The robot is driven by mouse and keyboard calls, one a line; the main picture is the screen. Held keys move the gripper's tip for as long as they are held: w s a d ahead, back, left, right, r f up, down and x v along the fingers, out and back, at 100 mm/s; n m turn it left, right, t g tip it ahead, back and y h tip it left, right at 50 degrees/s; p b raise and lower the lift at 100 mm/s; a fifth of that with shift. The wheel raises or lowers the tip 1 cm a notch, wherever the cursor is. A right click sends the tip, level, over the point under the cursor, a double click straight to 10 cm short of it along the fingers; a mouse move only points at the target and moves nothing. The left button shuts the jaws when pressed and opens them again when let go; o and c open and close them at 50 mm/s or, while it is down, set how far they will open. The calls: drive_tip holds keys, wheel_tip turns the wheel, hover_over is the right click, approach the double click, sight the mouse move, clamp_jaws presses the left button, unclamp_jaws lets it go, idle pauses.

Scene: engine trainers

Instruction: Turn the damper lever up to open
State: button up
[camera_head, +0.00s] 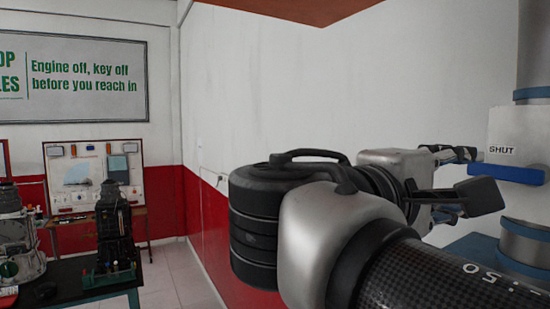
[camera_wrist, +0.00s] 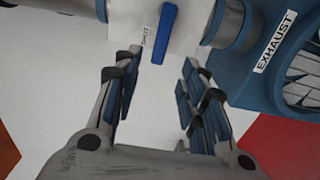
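The damper lever is a blue bar (camera_head: 508,173) on a white box (camera_head: 512,130) at the right edge of the head view. It lies about level there, with its free end toward my gripper, just below a "SHUT" label (camera_head: 502,150). In the wrist view the lever (camera_wrist: 165,33) shows at top centre, beside the same label. My gripper (camera_head: 470,174) is open, one finger above and one below the lever's level. In the wrist view my gripper (camera_wrist: 162,62) has the lever's free end near the gap between its fingertips. No contact shows.
A duct with blue bands (camera_head: 530,240) runs above and below the box. A round blue fan housing marked "EXHAUST" (camera_wrist: 275,42) is beside it. At left stand a dark bench (camera_head: 65,295) with engine parts and a display board (camera_head: 95,175). A white and red wall lies behind.

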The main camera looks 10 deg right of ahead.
sight(487, 171)
drive_tip(key=p+x, duration=0.2)
drive_tip(key=x, duration=1)
drive_tip(key=shift+w, duration=0.15)
drive_tip(key=shift+c, duration=0.5)
clamp_jaws()
